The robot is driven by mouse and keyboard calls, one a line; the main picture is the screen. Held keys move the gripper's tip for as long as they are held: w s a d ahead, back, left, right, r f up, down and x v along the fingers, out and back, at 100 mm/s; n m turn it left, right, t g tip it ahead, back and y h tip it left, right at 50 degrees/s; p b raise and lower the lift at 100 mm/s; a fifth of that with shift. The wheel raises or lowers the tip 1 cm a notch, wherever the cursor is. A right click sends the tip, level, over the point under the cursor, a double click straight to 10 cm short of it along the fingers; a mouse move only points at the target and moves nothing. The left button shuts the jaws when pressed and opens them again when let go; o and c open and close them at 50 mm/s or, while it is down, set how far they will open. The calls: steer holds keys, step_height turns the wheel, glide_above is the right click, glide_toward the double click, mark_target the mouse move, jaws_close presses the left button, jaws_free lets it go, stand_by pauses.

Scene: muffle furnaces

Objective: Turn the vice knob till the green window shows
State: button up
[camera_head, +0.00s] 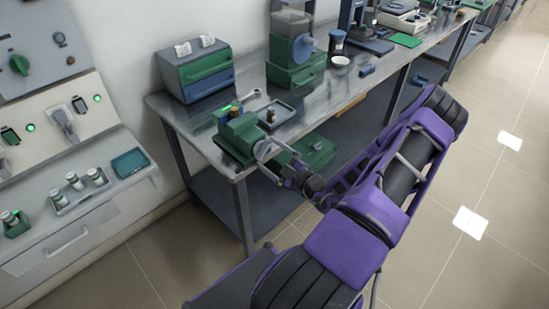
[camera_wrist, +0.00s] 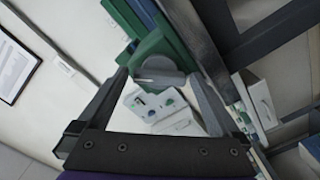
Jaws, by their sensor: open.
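The green vice (camera_head: 238,137) stands at the near left corner of the metal bench. Its grey round knob (camera_wrist: 168,79) with a pale bar across it shows in the wrist view, on the end of the green body (camera_wrist: 150,47). My gripper (camera_head: 264,150) reaches the knob side of the vice in the head view. In the wrist view my gripper (camera_wrist: 157,78) is open, with one finger on each side of the knob. I cannot tell whether the fingers touch it. My gripper partly covers the knob in the head view. I cannot make out a green window for certain.
A grey tray (camera_head: 272,113) with a small dark item lies behind the vice. A green and blue drawer box (camera_head: 205,70) and a green machine (camera_head: 296,62) stand farther back. A green case (camera_head: 313,150) sits below the bench top. A control panel (camera_head: 60,125) is at left.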

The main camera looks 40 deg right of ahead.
steer(key=s+d, duration=0.1)
steer(key=s, duration=1.6)
steer(key=shift+s+d, duration=0.15)
steer(key=shift+s, duration=0.05)
steer(key=shift+w, duration=0.1)
